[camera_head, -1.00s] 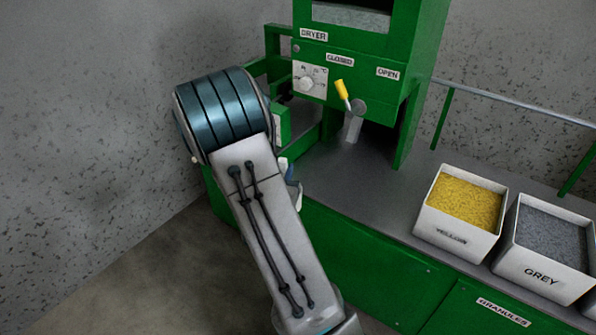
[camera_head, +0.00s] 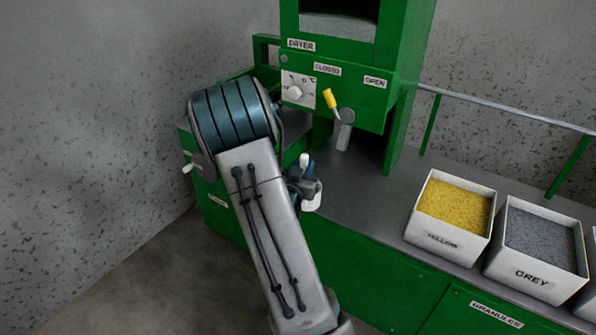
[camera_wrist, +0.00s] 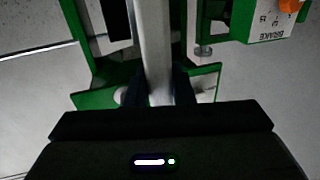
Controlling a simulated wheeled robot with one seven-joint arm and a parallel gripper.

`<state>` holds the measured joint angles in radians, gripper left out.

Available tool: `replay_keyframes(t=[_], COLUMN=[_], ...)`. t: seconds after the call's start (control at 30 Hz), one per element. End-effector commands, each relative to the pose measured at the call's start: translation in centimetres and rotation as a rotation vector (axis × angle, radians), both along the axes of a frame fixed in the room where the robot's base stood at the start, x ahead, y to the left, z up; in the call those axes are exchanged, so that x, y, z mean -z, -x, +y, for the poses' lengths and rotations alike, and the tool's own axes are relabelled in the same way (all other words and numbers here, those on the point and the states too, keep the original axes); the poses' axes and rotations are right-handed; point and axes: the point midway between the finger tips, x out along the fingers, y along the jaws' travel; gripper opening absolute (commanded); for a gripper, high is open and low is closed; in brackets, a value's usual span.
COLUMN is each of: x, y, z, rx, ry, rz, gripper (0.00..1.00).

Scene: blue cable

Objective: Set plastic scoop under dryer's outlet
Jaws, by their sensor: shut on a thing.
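The green dryer (camera_head: 345,97) stands at the back of the counter. Its grey outlet (camera_head: 343,132) is a short chute under the front panel, beside a yellow-tipped lever (camera_head: 330,99) tilted toward CLOSED. My gripper (camera_head: 303,182) is in front of the counter, left of and below the outlet, partly hidden by my arm. In the wrist view, my gripper (camera_wrist: 157,88) is shut on a pale straight bar, apparently the handle of the plastic scoop (camera_wrist: 155,45). A white part, likely the scoop (camera_head: 312,198), shows at the gripper. The scoop's bowl cannot be made out clearly.
White bins of yellow granules (camera_head: 450,220) and grey granules (camera_head: 535,247) stand on the counter at right. A rail (camera_head: 500,106) runs behind them. The grey counter top (camera_head: 370,208) is clear below the outlet. The dryer's right side wall (camera_head: 400,125) borders the outlet space.

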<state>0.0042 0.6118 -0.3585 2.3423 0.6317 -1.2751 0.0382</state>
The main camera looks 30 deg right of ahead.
Motion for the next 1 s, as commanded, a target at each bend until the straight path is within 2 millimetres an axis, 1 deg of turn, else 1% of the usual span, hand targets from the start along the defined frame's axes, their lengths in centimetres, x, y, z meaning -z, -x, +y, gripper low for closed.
replay_keyframes(t=[0.03, 0.7, 0.73, 1.0], x=[0.0, 0.9, 1.2, 1.2], y=[-0.2, -3.0, -3.2, -4.3], z=[-0.6, -7.4, -7.6, -10.4], rx=[0.002, 0.001, 0.000, 0.001], ry=[0.002, 0.002, 0.002, 0.003], rz=[0.000, 0.000, -0.002, -0.003], gripper=[0.00, 0.00, 0.00, 0.00])
